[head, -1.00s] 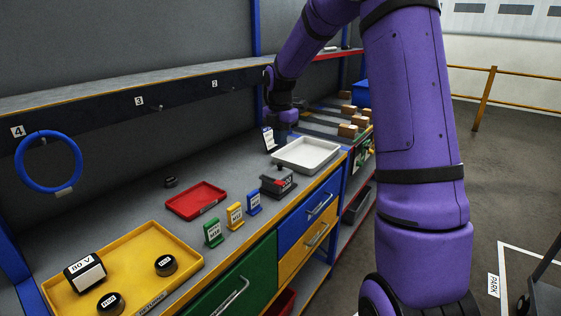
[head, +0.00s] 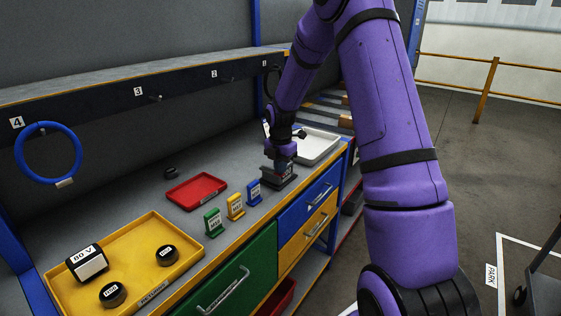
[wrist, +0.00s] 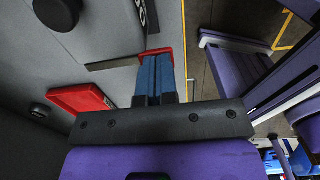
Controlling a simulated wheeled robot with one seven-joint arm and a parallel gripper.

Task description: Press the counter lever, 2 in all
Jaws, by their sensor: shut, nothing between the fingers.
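The counter (head: 286,181), a dark grey box, stands on the workbench near its front edge, left of the white tray. My gripper (head: 281,168) is right above it and hides most of its top. In the wrist view my gripper's blue fingers (wrist: 155,80) are shut together and empty. Their tips overlap a red part (wrist: 152,51), which looks like the counter's lever; I cannot tell whether they touch it. The number on the counter cannot be read.
A red tray (head: 196,190) and a yellow tray (head: 197,246) holding weights lie further left. The white tray (head: 318,145) is behind my gripper. A shelf (head: 120,97) with hooks runs above.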

